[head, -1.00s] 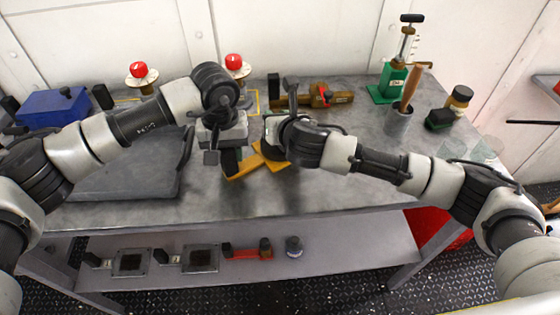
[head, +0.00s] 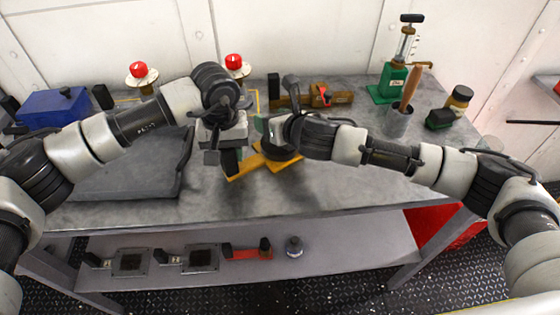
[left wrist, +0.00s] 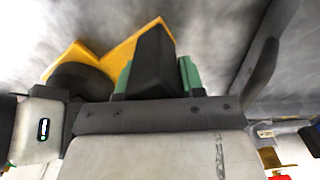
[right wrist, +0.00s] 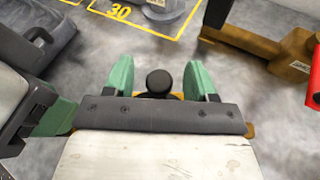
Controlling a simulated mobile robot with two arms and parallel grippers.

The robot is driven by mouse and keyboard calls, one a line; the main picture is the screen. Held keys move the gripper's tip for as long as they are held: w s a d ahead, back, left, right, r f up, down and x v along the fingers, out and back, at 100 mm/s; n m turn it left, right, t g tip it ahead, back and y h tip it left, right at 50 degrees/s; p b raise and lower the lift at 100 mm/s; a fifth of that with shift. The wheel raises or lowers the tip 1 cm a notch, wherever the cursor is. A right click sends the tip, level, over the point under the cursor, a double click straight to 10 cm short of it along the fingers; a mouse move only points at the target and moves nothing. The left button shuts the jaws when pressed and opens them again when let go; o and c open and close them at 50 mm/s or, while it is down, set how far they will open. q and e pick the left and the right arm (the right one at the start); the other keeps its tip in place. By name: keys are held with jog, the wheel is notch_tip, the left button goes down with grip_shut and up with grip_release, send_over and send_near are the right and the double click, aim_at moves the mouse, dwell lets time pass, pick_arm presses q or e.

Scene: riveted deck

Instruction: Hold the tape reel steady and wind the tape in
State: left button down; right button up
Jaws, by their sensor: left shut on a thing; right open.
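The tape reel (head: 243,167) has a yellow frame and sits on the bench, largely hidden by my grippers in the head view. In the left wrist view, its yellow frame (left wrist: 118,47) shows with a dark round part beside it. My left gripper (head: 229,160) is shut on its black block-like handle (left wrist: 152,62), with green fingers on both sides. My right gripper (right wrist: 160,80) is open. A round black knob (right wrist: 158,81) lies between its green fingertips, with gaps on both sides. The tape itself cannot be made out.
A dark grey mat or case (head: 125,175) lies left. The bench front is clear.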

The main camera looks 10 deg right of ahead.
jog(key=shift+s, duration=0.1)
jog(key=s+d+r, duration=0.5)
jog(key=s+r, duration=0.4)
jog(key=shift+s+d+r, duration=0.15)
jog(key=shift+d+r, duration=0.15)
jog(key=shift+d, duration=0.05)
dwell(0.3)
pick_arm(q)
jog(key=c, duration=0.6)
grip_release()
